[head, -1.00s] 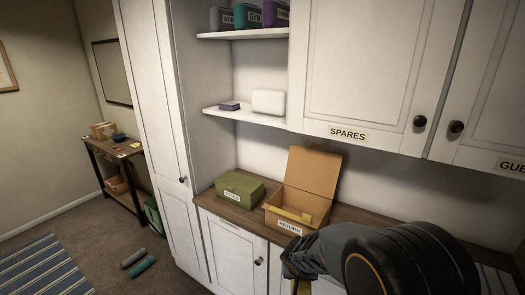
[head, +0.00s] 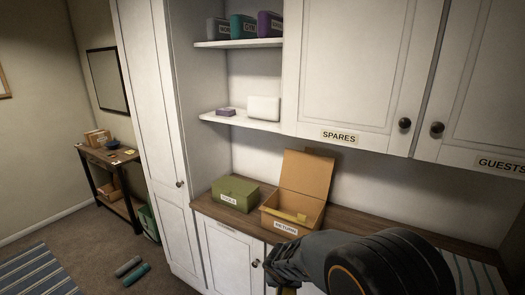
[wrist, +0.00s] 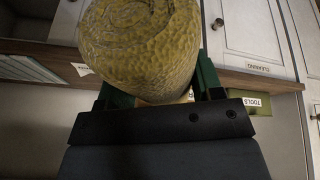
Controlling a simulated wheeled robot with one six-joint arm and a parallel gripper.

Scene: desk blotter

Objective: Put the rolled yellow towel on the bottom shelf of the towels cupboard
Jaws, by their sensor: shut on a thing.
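My gripper (wrist: 157,85) is shut on the rolled yellow towel (wrist: 140,40). The towel's spiral end faces the wrist camera, between the green fingers. In the head view my gripper (head: 284,275) is at the bottom, in front of the lower cupboards, and only a sliver of yellow towel (head: 288,291) shows below it. No cupboard labelled towels can be read in these views. The legible upper doors are the spares cupboard (head: 350,75) and the guests cupboard (head: 480,90), both shut.
A green tools box (head: 236,192) and an open return box (head: 280,222) stand on the wooden counter (head: 365,228). Open shelves (head: 240,119) hold small boxes. Two rolls (head: 132,271) lie on the floor at left, near a side table (head: 105,160) and a striped rug (head: 40,275).

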